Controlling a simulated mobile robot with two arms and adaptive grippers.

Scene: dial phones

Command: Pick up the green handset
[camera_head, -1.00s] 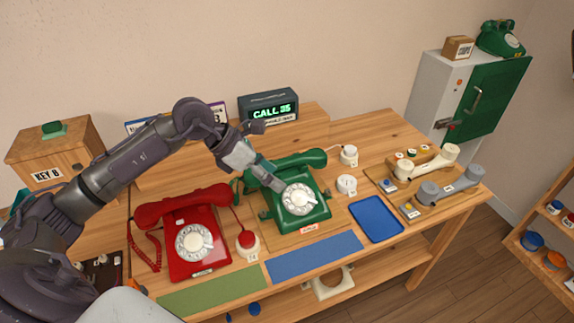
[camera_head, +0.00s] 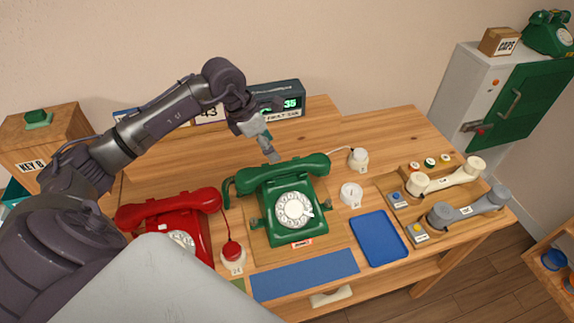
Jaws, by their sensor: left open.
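The green phone (camera_head: 283,220) stands on a wooden base on the desk, with a white dial facing forward. Its green handset (camera_head: 282,172) lies across the cradle on top. My left gripper (camera_head: 271,154) is open and empty, just above and behind the handset, with its fingers pointing down. I cannot tell whether the fingertips touch the handset; they appear apart from it. My right gripper is not in view.
A red phone (camera_head: 172,222) stands to the left, partly hidden by my arm. A blue tray (camera_head: 379,238) and a rack with white and grey handsets (camera_head: 447,178) lie to the right. A display box (camera_head: 281,100) stands behind. A blue mat (camera_head: 305,276) lies in front.

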